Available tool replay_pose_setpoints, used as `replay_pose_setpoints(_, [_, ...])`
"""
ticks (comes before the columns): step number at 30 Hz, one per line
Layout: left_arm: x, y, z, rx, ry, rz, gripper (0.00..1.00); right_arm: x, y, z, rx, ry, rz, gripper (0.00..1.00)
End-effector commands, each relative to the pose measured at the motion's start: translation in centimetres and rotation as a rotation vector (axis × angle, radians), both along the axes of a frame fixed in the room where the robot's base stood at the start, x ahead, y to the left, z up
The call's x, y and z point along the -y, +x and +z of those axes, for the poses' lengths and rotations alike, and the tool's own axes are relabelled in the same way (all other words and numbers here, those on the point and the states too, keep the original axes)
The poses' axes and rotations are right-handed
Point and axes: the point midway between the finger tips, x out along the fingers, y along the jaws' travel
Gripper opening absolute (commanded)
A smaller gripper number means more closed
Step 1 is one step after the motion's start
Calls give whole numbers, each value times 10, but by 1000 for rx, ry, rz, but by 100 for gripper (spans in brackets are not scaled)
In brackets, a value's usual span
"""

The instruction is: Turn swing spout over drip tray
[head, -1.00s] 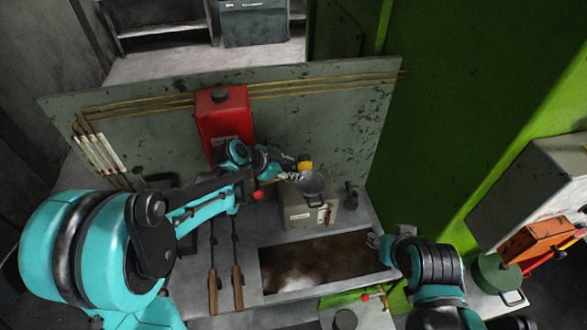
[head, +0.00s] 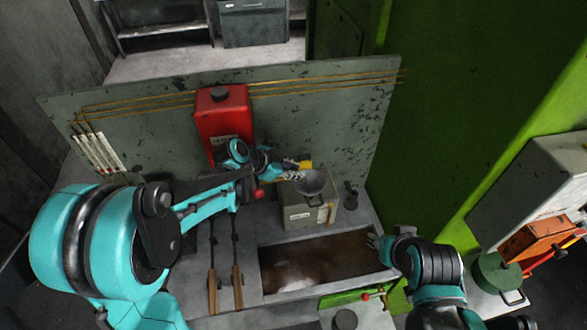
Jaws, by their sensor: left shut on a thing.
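My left gripper (head: 293,172) is in front of the red tank's right side, shut on what looks like the swing spout. The spout is mostly hidden by my gripper and forearm, so its angle is hard to tell. A yellow piece (head: 306,164) shows just behind the fingers. A grey funnel-shaped cup (head: 310,182) on a pale box is right beside the fingertips. The sunken tray with a brown, stained floor (head: 330,257) lies in front of the box. My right gripper (head: 373,240) is over the tray's right edge; its finger gap is too small to tell.
A red knob (head: 259,193) shows beside my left forearm. Two wooden-handled tools (head: 238,285) lie left of the tray. A dark small fitting (head: 351,195) stands right of the box.

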Motion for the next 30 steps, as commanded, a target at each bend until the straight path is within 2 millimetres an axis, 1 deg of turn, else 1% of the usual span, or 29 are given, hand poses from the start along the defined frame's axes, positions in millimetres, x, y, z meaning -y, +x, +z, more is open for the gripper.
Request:
replay_pose_setpoints(1, [0, -5, -3, 1, 2, -43, 0, 0, 0, -5, 0, 0, 0, 40])
replay_pose_setpoints(6, [4, -19, -2, 2, 1, -170, 0, 0, 0, -10, 0, 0, 0, 40])
replay_pose_setpoints(15, [5, -21, -1, 1, 2, -186, 0, 0, 0, -9, 0, 0, 0, 40])
replay_pose_setpoints(16, [5, -21, -1, 1, 2, -186, 27, 0, 0, -9, 0, 0, 0, 40])
replay_pose_setpoints(17, [5, -21, -1, 1, 2, -186, 35, 0, 0, -9, 0, 0, 0, 40])
replay_pose_setpoints(18, [5, -21, -1, 1, 2, -186, 41, 0, 0, -9, 0, 0, 0, 40])
replay_pose_setpoints(26, [5, -21, -1, 2, 1, -185, 41, 0, 0, -9, 0, 0, 0, 40])
replay_pose_setpoints(30, [-1, -24, 5, 1, 0, -183, 41, 0, 0, -9, 0, 0, 0, 40])
